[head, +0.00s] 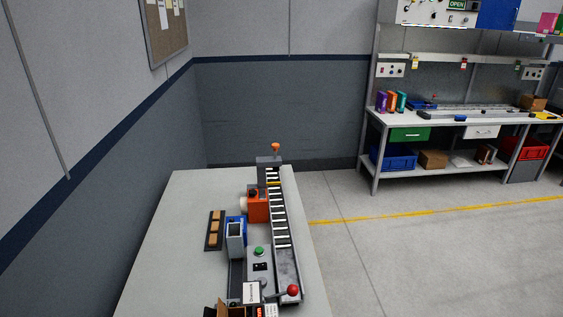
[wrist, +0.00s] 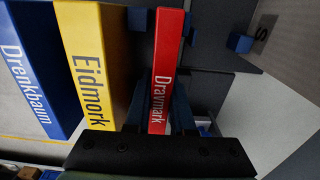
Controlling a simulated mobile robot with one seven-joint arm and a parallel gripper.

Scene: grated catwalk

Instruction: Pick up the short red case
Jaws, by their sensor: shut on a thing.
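The red case (wrist: 165,50), lettered "Dravmark", shows its narrow spine in the middle of the wrist view. My gripper (wrist: 160,90) is shut on it, with one dark finger along each side. A yellow case (wrist: 92,62) lettered "Eidmork" stands just left of my gripper, close to its left finger. The red case's lower end is partly hidden by the gripper body. Neither my gripper nor the red case can be made out in the head view.
A blue case (wrist: 28,75) lettered "Drenkbaum" stands left of the yellow one. A small blue block (wrist: 240,42) is at right. In the head view, a pale table (head: 170,240) bears a roller conveyor (head: 281,225); a workbench (head: 460,122) stands beyond open floor.

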